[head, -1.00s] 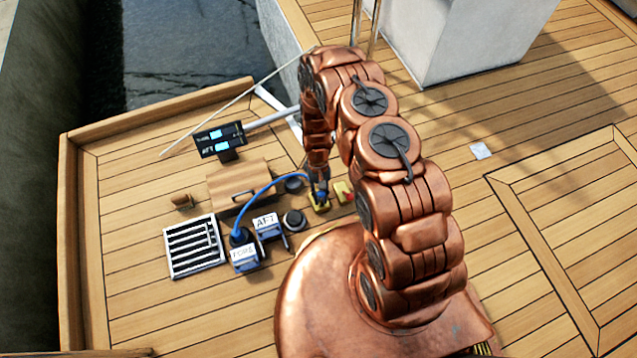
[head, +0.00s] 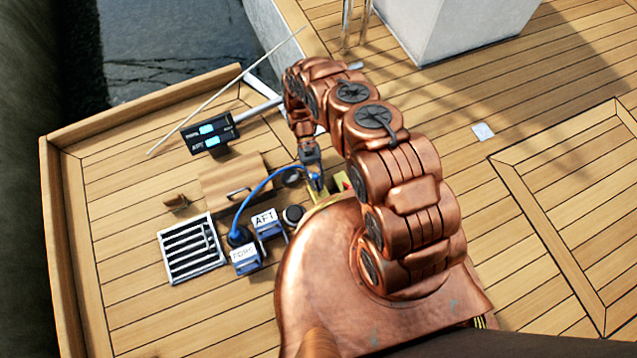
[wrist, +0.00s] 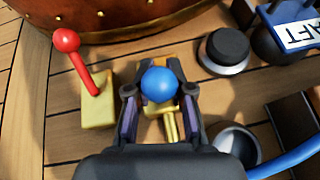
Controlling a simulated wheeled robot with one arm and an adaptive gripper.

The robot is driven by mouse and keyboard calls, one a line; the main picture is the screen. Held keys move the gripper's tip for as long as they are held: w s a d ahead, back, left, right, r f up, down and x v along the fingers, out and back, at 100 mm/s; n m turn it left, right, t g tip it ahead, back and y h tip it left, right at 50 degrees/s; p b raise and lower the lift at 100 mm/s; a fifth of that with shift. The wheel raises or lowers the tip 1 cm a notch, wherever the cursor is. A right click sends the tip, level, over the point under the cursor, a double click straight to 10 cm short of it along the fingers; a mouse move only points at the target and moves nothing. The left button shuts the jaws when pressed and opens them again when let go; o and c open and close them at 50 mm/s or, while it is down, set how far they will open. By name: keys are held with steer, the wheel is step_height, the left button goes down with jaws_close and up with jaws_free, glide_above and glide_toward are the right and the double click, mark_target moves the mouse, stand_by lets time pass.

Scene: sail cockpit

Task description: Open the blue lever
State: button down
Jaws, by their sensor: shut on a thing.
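The blue lever has a round blue knob (wrist: 158,85), seen in the wrist view between the fingers of my gripper (wrist: 159,98). The gripper is shut on it. A brass base and a brass rod show just below the knob; the fingers hide part of them. In the head view my gripper (head: 315,181) is low at the brass lever mounts, and the blue knob is hardly distinguishable there.
A red lever (wrist: 78,58) on a brass base stands left of my gripper. A black round knob (wrist: 226,50), the AFT box (head: 266,223), the FORE box (head: 245,258) and a blue hose (head: 262,189) are close by. A vent grille (head: 191,248) lies farther left.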

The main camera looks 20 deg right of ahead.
steer(key=shift+w+f+g+b, duration=0.1)
steer(key=shift+w+g+b, duration=0.35)
steer(key=shift+b, duration=0.3)
steer(key=c, duration=1.2)
jaws_free()
steer(key=shift+s, duration=0.1)
steer(key=shift+a+r, duration=0.1)
steer(key=shift+r, duration=4.9)
